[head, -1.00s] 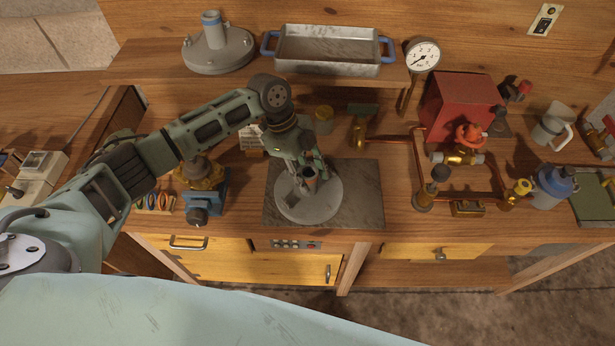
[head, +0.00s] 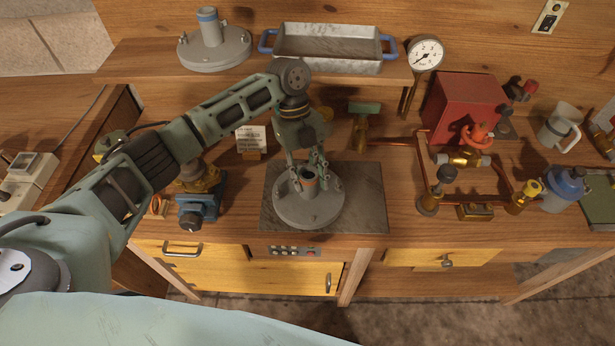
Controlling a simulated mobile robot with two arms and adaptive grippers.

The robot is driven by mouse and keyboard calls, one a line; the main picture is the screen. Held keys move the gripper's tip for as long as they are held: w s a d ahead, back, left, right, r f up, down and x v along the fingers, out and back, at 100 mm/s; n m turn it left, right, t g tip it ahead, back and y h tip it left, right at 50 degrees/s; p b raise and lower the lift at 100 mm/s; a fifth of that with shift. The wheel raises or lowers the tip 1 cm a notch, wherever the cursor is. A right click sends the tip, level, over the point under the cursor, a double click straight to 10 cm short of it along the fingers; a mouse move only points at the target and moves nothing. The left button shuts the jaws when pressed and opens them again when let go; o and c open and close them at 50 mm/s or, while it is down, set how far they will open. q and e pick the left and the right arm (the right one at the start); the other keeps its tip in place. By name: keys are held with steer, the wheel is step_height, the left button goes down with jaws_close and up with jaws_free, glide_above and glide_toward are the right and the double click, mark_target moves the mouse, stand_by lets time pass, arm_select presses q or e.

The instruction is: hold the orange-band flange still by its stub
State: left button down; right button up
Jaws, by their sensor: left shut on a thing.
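The orange-band flange (head: 308,209) is a grey round disc with bolt holes and an upright hollow stub carrying an orange band. It lies flat on a dark grey mat (head: 366,200) on the bench. My left gripper (head: 308,178) comes down from above and behind, with its fingers on either side of the stub, shut on it. The fingers hide parts of the stub's sides; its open top and some of the band show. My right gripper is not in view.
A blue-band flange (head: 215,50) and a metal tray (head: 330,48) stand on the raised shelf behind. A blue vise-like tool (head: 201,205) stands left of the mat. Copper pipework with valves (head: 465,160) and a red box (head: 464,105) fill the right side.

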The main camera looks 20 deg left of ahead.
arm_select(q)
steer(key=c, duration=1.2)
jaws_free()
steer(key=shift+o, duration=0.2)
steer(key=v, duration=1.2)
steer(key=shift+f, duration=0.1)
